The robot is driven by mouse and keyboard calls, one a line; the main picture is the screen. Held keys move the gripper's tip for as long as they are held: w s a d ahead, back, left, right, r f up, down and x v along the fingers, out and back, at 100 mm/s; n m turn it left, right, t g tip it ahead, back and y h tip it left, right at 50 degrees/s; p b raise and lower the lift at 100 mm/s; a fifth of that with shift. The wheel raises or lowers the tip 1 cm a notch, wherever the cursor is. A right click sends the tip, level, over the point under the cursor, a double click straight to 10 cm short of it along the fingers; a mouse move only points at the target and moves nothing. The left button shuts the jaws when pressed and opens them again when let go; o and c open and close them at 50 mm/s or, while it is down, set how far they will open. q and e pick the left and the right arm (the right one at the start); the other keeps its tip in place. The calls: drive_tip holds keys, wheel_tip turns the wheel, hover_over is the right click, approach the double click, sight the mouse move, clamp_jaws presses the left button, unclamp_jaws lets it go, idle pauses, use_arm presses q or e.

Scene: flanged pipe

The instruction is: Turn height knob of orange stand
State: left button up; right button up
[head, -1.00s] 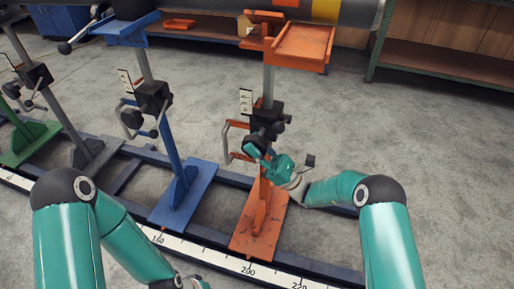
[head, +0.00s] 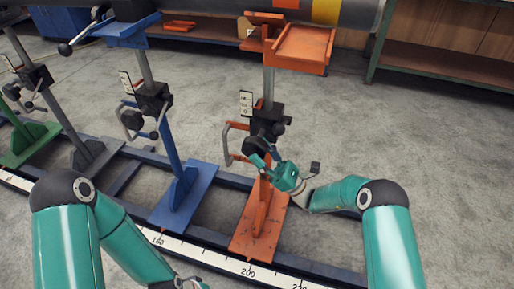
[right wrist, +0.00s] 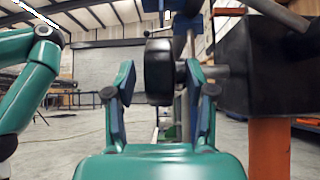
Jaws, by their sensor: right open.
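The orange stand (head: 262,215) stands right of centre in the head view, with a black clamp block (head: 265,121) on its post. The block also fills the right side of the right wrist view (right wrist: 268,65). A round black knob (right wrist: 158,72) sticks out from the block on a short metal shaft. In the head view the knob is partly hidden by my gripper. My right gripper (head: 264,157) is open, with one finger on each side of the knob; gaps show beside it. Only a small part of my left arm's end shows at the bottom edge; its fingers are hidden.
A blue stand (head: 180,190) and grey and green stands stand to the left on a dark rail with a white scale (head: 215,257). A pipe (head: 220,8) lies across the top. Floor at right is clear.

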drive_tip(key=v, duration=1)
drive_tip(key=shift+a+f, duration=0.1)
